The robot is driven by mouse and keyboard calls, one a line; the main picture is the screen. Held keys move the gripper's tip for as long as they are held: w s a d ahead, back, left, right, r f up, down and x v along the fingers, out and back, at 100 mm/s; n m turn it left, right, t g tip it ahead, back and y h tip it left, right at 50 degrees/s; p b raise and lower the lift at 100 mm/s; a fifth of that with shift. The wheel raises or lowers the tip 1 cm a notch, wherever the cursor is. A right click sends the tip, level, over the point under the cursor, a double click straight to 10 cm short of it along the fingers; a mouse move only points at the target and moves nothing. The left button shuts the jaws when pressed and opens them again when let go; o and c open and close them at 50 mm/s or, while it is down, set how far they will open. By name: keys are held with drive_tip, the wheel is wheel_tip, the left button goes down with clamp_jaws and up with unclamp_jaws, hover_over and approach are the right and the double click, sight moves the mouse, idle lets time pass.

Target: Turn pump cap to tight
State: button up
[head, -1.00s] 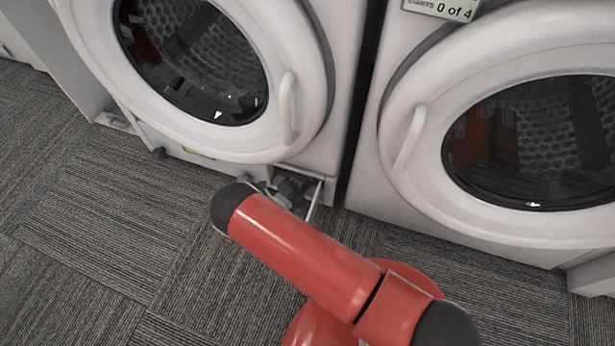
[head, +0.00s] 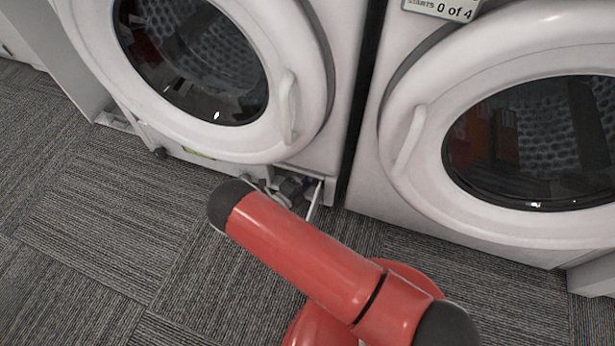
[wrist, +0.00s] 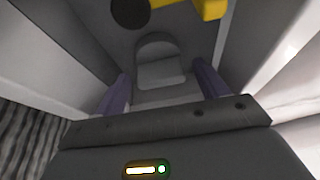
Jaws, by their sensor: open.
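In the wrist view, my gripper (wrist: 160,72) is open, with its two purple-grey fingers apart inside a pale recess. A grey part with a rounded top (wrist: 160,62) shows beyond and between the fingers, not visibly gripped. A dark round part (wrist: 130,12) and a yellow part (wrist: 208,8) are at the top edge, cut off by the frame. I cannot tell for certain which of these is the pump cap, or how far it is turned. In the head view, my gripper (head: 297,187) is at the left washer's lower right corner, mostly hidden by my red arm.
The left washer (head: 340,100) has an open small flap (head: 315,202) at its base, close beside my gripper. Its door (head: 288,105) is shut above. A second washer (head: 365,190) stands to the right across a narrow gap. Grey carpet tile (head: 110,220) is clear at the left.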

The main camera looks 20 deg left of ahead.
drive_tip(key=v, duration=0.7)
drive_tip(key=shift+s+a, duration=0.2)
drive_tip(key=shift+s, duration=0.15)
